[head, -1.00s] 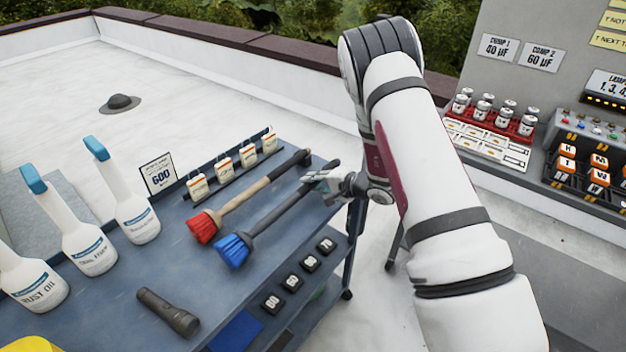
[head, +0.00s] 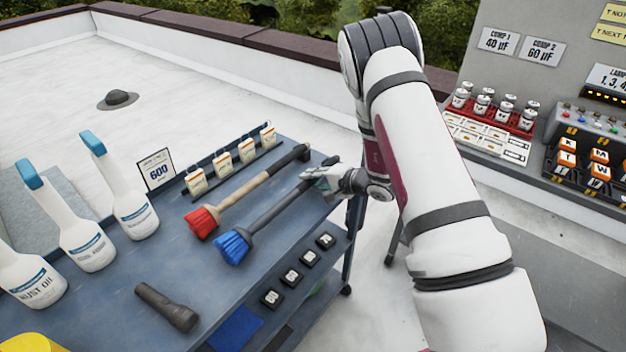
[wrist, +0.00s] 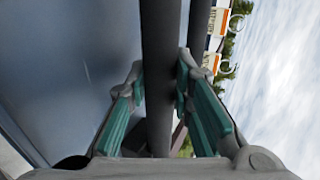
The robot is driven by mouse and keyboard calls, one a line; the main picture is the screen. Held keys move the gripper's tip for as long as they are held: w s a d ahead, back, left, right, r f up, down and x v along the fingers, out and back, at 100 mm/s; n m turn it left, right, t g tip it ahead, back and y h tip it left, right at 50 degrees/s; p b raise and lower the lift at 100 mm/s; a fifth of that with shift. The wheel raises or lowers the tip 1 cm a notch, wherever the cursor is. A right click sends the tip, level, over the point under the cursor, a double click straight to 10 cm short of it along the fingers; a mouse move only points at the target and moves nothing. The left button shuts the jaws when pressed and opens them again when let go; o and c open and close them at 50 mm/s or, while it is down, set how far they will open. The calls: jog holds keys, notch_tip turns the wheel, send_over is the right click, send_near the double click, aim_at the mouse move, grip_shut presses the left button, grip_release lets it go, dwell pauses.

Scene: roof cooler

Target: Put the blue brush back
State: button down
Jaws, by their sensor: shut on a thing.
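The blue brush (head: 233,245) has blue bristles and a dark handle. It lies along the upper blue shelf of the cart (head: 165,270), beside the red brush (head: 203,221) with its wooden handle. My gripper (head: 318,181) is at the far end of the blue brush's handle, near the shelf's right edge. In the wrist view the dark handle (wrist: 160,70) runs between the green finger pads of my gripper (wrist: 162,105), which is shut on it. Whether the brush touches the shelf is hard to tell.
Several white spray bottles (head: 130,200) stand at the left, and a dark flashlight (head: 167,307) lies at the front. A row of tags (head: 222,163) and a "600" sign (head: 157,170) stand at the back. Black numbered blocks (head: 292,275) sit on the lower shelf.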

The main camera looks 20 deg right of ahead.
jog(key=c, duration=1.3)
grip_release()
jog(key=shift+c, duration=0.2)
jog(key=shift+s, duration=0.1)
jog(key=v, duration=1.2)
jog(key=s+a+r+n+g+y, duration=0.2)
jog(key=s+a+r+n+g, duration=0.2)
jog(key=s+a+r, duration=0.5)
jog(key=s+a+r+n+g+y, duration=0.1)
jog(key=s+a+r+n+g, duration=0.4)
jog(key=r, duration=0.6)
jog(key=s+r+h, duration=0.3)
jog(key=s, duration=0.8)
jog(key=s+d+r+n+t+h, duration=0.1)
jog(key=s+d+r+t+h, duration=0.2)
jog(key=s+d+h, duration=0.4)
jog(key=shift+d+n, duration=0.4)
